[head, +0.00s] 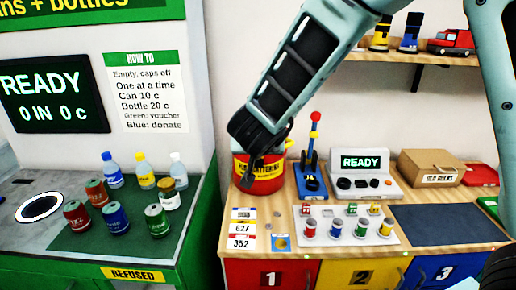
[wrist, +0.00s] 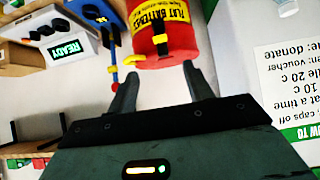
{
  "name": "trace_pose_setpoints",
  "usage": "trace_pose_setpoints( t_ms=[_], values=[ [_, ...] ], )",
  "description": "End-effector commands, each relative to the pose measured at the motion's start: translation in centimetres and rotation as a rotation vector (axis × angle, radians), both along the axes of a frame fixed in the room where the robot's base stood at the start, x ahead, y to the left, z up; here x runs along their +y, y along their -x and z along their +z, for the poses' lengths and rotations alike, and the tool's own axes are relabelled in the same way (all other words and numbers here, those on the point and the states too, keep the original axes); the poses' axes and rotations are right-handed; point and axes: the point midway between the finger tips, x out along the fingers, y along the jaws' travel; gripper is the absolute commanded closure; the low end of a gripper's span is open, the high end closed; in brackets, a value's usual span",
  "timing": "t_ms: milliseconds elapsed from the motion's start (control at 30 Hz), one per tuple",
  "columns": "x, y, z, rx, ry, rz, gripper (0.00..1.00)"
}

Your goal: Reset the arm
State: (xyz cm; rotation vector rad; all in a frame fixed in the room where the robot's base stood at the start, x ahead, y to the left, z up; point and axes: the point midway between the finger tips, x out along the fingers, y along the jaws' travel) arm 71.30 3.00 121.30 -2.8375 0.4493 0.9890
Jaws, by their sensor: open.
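My gripper (head: 252,172) hangs at the end of my arm in the middle of the head view, in front of the red flat-batteries tub (head: 266,182). In the wrist view my gripper (wrist: 158,72) has its two fingers apart with nothing between them. The red tub (wrist: 165,30) with its yellow label lies just beyond the fingertips there; I cannot tell whether they touch it. The wrist picture is turned over, with the label upside down. The tub's upper left is partly hidden by my gripper in the head view.
A counter holds a blue stand with a red-topped lever (head: 312,150), a READY device (head: 362,176), a tray of small coloured cans (head: 348,236) and a cardboard box (head: 430,167). Left is a green machine with several cans and bottles (head: 117,218). A shelf (head: 400,58) is above.

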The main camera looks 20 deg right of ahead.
Motion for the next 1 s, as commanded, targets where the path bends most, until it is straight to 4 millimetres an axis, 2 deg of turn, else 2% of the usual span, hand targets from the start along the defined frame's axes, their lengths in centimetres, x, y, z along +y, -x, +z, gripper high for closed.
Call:
trace_pose_setpoints(
  t_ms=[333,467,567,600,667,700,800,900,1000],
  values=[
    [0.2,0.1,0.0,0.000,-0.003,0.005,0.49],
    [3.5,1.5,-0.2,0.014,-0.088,0.158,0.49],
    [7.9,5.1,-0.6,0.080,-0.184,0.375,0.49],
    [9.6,7.4,-1.0,0.127,-0.216,0.470,0.49],
    [11.4,11.3,-1.8,0.219,-0.242,0.607,0.49],
    [12.0,14.1,-2.4,0.289,-0.245,0.686,0.49],
    [11.6,20.9,-4.2,0.480,-0.199,0.841,0.49],
    [9.3,26.3,-5.7,0.655,-0.103,0.921,0.49],
    [6.5,29.7,-6.7,0.783,0.002,0.947,0.49]
  ],
)
